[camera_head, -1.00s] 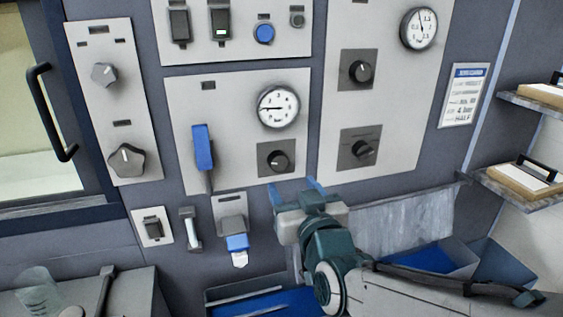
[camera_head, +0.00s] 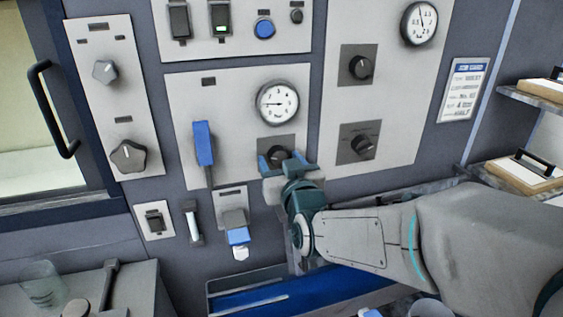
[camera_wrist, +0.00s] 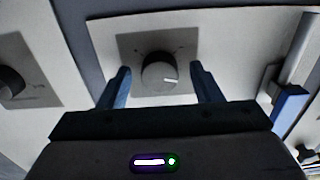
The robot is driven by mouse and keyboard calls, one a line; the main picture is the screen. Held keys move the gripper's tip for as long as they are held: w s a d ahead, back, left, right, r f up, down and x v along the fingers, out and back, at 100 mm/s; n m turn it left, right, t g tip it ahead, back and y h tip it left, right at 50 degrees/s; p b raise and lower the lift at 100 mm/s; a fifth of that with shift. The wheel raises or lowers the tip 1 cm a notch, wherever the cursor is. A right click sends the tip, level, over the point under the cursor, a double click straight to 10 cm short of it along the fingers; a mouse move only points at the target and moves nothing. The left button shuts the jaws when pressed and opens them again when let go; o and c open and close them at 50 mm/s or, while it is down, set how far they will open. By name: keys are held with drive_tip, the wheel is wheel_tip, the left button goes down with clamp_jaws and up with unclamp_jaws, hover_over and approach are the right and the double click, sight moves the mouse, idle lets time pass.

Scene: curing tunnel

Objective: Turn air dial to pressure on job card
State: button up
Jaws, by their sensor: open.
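The air dial (camera_head: 279,155) is a black round knob on a dark square plate, below a round white pressure gauge (camera_head: 277,103) on the middle panel. In the wrist view the dial (camera_wrist: 159,73) shows a white pointer mark and sits between my two blue fingers. My gripper (camera_head: 283,163) is open at the dial, one finger on each side, with gaps left and right of the knob. It partly hides the dial in the head view. The job card (camera_head: 463,90) hangs on the wall at right; its text is too small to read.
A blue-handled lever (camera_head: 203,145) stands left of the dial. The right panel has two more black knobs (camera_head: 361,147) and another gauge (camera_head: 419,24). A blue-ended latch (camera_head: 238,236) is below. A blue bin (camera_head: 260,299) lies under the panels.

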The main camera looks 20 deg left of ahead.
drive_tip(key=c, duration=1)
drive_tip(key=shift+f+m+b, duration=0.15)
drive_tip(key=shift+m+b, duration=0.15)
drive_tip(key=shift+b, duration=0.35)
